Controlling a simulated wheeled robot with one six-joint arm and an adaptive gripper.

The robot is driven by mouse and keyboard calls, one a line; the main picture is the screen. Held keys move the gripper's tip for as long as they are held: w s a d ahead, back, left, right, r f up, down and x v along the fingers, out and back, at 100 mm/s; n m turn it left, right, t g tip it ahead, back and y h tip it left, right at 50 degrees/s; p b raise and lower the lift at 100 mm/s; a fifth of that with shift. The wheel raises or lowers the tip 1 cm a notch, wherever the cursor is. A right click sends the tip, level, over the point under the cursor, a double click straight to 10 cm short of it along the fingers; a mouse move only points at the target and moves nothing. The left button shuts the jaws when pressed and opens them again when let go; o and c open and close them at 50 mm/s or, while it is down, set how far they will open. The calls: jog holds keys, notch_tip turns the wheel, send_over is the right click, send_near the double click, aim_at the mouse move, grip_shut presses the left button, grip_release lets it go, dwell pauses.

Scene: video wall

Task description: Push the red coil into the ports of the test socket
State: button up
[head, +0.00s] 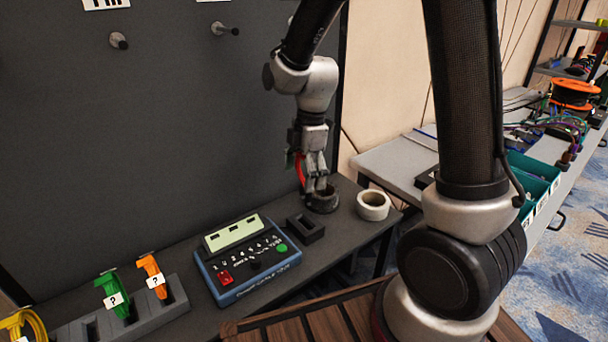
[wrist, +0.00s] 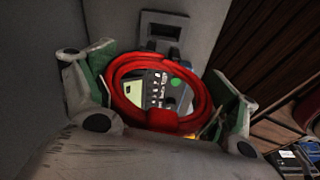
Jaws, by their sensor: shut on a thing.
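A red cable coil is held in my gripper (head: 316,182). In the head view only a red edge of the coil (head: 299,168) shows at the left of the fingers. In the wrist view the coil (wrist: 120,92) is a ring between the two fingers (wrist: 163,100), with a red block at its lower side. A blue tester box (head: 250,268) with a pale display, a row of numbers, a red part and a green button lies left of my gripper. A dark block with a recess (head: 305,229) stands just right of the box. Which part is the test socket, I cannot tell.
A dark ring (head: 323,204) lies just under my gripper and a white tape roll (head: 373,206) stands to its right. A grey rack (head: 140,318) at the left holds green (head: 112,292) and orange (head: 152,270) coils. A dark panel (head: 150,140) rises behind the bench.

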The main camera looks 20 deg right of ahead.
aim_at(304, 196)
jog(key=shift+s+n, duration=0.1)
jog(key=shift+n, duration=0.8)
jog(key=shift+f, duration=3.1)
jog(key=shift+f, duration=0.35)
jog(key=shift+f, duration=0.35)
jog(key=shift+f, duration=0.3)
jog(key=shift+f, duration=0.25)
jog(key=shift+f, duration=0.2)
jog(key=shift+f, duration=0.35)
jog(key=shift+f, duration=0.2)
